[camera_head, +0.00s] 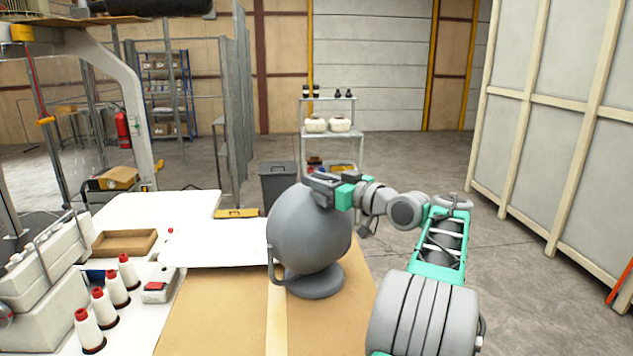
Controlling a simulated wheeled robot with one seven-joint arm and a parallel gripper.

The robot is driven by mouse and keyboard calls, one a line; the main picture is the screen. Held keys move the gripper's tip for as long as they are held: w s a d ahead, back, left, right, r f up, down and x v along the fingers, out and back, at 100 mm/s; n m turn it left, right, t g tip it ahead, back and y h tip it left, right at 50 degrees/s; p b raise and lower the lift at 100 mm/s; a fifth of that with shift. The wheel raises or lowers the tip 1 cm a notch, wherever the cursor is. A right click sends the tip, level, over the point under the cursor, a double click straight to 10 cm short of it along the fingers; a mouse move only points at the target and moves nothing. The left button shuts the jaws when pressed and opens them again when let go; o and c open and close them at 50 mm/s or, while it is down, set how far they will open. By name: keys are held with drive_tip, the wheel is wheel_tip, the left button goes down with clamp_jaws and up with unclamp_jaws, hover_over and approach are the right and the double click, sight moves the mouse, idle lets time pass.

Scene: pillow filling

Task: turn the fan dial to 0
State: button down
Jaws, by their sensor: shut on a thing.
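The grey fan (299,238) stands upright on a round base on the tan-covered part of the table, in the middle of the head view. It shows a smooth round housing, with a thin loop at its lower left. My gripper (318,188) reaches in from the right to the upper right of the housing and is shut there on the fan dial. The dial itself is hidden by the fingers and the housing, so its setting cannot be read.
The tan table covering (215,310) is clear left of the fan. White thread cones (103,306), a small red-topped box (155,291) and a brown tray (125,243) are further left. A grey bin (278,184) and a shelf cart (331,138) stand behind the table.

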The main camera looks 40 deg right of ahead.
drive_tip(key=shift+n+y, duration=0.4)
drive_tip(key=shift+y, duration=0.2)
drive_tip(key=c, duration=1.2)
unclamp_jaws()
drive_tip(key=shift+o, duration=0.2)
drive_tip(key=shift+s, duration=0.1)
